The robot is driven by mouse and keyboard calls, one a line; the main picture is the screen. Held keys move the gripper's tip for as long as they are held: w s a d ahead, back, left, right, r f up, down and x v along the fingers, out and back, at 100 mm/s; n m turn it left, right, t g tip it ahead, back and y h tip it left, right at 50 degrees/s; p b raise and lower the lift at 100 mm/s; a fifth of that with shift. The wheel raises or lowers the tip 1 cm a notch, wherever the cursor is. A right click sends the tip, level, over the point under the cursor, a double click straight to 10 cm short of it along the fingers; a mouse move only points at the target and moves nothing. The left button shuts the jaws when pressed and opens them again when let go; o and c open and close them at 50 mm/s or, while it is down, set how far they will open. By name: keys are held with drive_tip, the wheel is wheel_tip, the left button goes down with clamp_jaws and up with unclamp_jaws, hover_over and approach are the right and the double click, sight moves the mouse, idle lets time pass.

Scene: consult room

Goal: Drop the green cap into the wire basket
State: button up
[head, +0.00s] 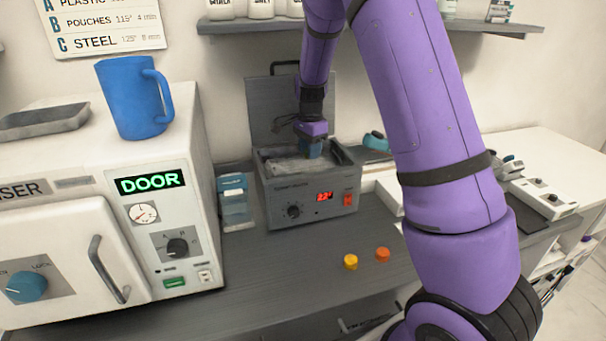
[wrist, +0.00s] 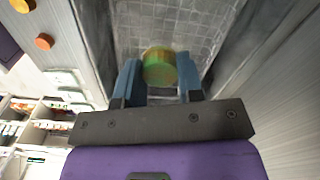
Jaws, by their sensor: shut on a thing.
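My gripper (wrist: 158,75) points down over the open tank of the grey bath unit (head: 308,200); in the head view it (head: 311,148) is at the tank's mouth. Its blue fingers are shut on the green cap (wrist: 158,66), which looks green with a yellowish tint. The wire basket (wrist: 205,22) shows as a mesh grid inside the tank, beyond and below the cap. In the head view the cap is hidden by the fingers, and little of the basket can be made out.
A yellow cap (head: 350,261) and an orange cap (head: 382,255) lie on the grey counter (head: 290,270) in front of the bath. The raised lid (head: 270,105) stands behind the tank. A white steriliser (head: 95,230) with a blue mug (head: 135,98) on top stands left.

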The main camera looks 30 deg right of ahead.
drive_tip(key=shift+f, duration=0.65)
drive_tip(key=o, duration=1)
wheel_tip(320, 180, up, 11)
drive_tip(key=shift+f, duration=0.1)
drive_tip(key=shift+s, duration=0.1)
